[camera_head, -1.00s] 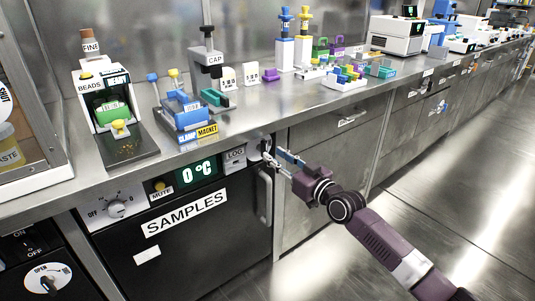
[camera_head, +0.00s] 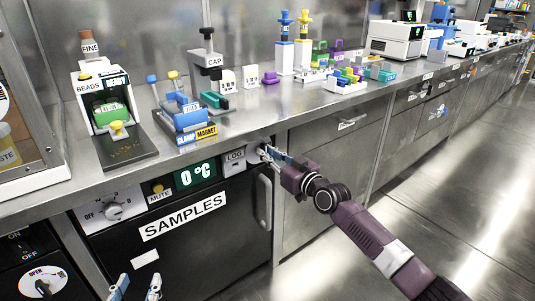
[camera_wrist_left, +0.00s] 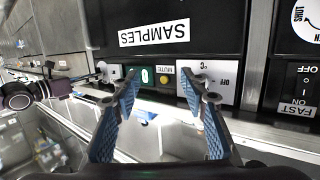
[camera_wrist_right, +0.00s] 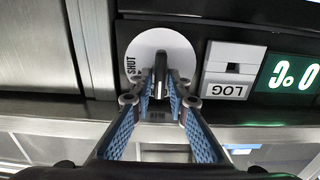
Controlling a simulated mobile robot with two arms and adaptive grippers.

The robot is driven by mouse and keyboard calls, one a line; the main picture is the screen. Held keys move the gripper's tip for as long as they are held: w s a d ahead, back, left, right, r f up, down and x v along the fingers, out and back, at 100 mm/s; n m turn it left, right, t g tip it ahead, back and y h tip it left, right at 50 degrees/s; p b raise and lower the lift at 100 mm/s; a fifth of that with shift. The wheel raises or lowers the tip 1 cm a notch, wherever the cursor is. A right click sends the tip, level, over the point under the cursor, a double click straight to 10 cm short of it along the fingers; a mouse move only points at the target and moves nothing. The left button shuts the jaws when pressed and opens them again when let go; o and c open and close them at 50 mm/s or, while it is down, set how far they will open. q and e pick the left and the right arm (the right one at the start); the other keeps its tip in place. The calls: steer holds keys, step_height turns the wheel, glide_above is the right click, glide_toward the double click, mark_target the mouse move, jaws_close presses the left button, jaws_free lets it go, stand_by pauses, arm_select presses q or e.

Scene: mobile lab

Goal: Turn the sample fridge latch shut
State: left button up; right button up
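The sample fridge latch is a white round plate (camera_wrist_right: 150,45) with a dark handle (camera_wrist_right: 160,68). It sits at the upper right corner of the black sample fridge (camera_head: 190,245), beside the LOG panel. The word SHUT shows on the plate's left side in the right wrist view. My right gripper (camera_head: 268,151) is at the latch, its fingertips drawn close together on both sides of the handle. They hide part of it. My left gripper (camera_head: 137,286) is open and empty, low in front of the fridge door; its spread fingers show in the left wrist view (camera_wrist_left: 160,80).
The vertical door handle (camera_head: 264,200) is just below the latch. The fridge panel has a dial (camera_head: 115,211), a MUTE button and a 0 °C display (camera_head: 195,174). The steel bench above holds lab devices. The floor at right is clear.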

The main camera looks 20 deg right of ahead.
jaws_close()
arm_select(q)
steer(key=shift+r, duration=0.1)
arm_select(e)
steer(key=shift+m, duration=0.3)
steer(key=m, duration=0.5)
steer(key=m+p, duration=0.1)
steer(key=m, duration=0.5)
steer(key=d+m, duration=0.1)
steer(key=m, duration=0.4)
steer(key=shift+w+f+m+p, duration=0.15)
steer(key=shift+f+m+p, duration=0.15)
steer(key=shift+f+m, duration=0.1)
arm_select(q)
steer(key=s+a+f+g+y, duration=0.1)
steer(key=s+f+g, duration=0.3)
steer(key=f, duration=0.4)
steer(key=shift+s+a+f+g, duration=0.2)
steer(key=shift+a+f+g, duration=0.1)
steer(key=shift+a, duration=0.35)
arm_select(e)
steer(key=shift+f+m, duration=0.1)
steer(key=shift+m, duration=0.3)
steer(key=shift+o, duration=2.4)
jaws_free()
